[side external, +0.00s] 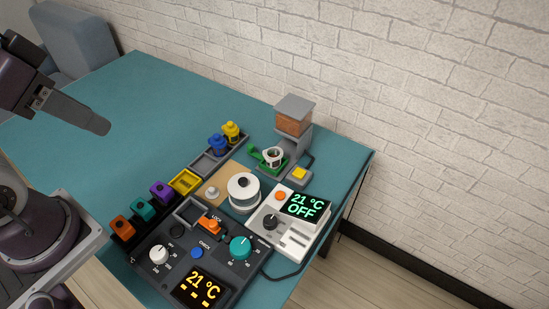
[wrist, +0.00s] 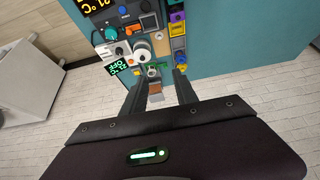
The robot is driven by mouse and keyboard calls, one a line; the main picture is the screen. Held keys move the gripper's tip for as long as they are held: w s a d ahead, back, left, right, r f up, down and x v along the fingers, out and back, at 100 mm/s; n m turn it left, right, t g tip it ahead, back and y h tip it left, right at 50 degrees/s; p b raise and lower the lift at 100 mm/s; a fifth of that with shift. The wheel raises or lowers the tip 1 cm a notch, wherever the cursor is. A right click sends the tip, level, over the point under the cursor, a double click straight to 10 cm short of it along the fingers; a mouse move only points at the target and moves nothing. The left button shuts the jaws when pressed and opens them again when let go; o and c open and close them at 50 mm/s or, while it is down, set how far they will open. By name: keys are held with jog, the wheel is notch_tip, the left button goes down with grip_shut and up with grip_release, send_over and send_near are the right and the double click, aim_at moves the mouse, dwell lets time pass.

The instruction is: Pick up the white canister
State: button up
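The white canister (side external: 243,199) is a round white pot with a dark knob on its lid. It stands upright on a tan board beside the white control box in the side view, and shows small in the wrist view (wrist: 142,54). My gripper (side external: 102,125) is high above the left part of the table, well apart from the canister. In the wrist view my gripper (wrist: 158,76) has its two fingers spread with no object held between them. The canister is not between the fingers.
The white box (side external: 297,239) reads 21 °C OFF. A dark control panel (side external: 176,262) lies in front. Colored blocks (side external: 161,192), blue and yellow pots (side external: 217,144), a green holder with a cup (side external: 272,157) and a grey hopper stand (side external: 293,118) crowd around. The teal table (side external: 130,90) is clear at back left.

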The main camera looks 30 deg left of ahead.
jog(key=o, duration=0.5)
jog(key=m+g, duration=0.5)
send_over(274, 154)
jog(key=s, duration=0.3)
notch_tip(274, 154, down, 20)
jog(key=shift+s+d+r, duration=0.1)
jog(key=shift+s+r, duration=0.05)
jog(key=shift+r, duration=0.1)
jog(key=shift+m+g, duration=0.3)
jog(key=shift+m, duration=0.2)
jog(key=f, duration=0.5)
jog(key=w+f, duration=0.1)
jog(key=f, duration=0.8)
jog(key=shift+w+d+f, duration=0.35)
jog(key=shift+w, duration=0.05)
jog(key=shift+c, duration=0.3)
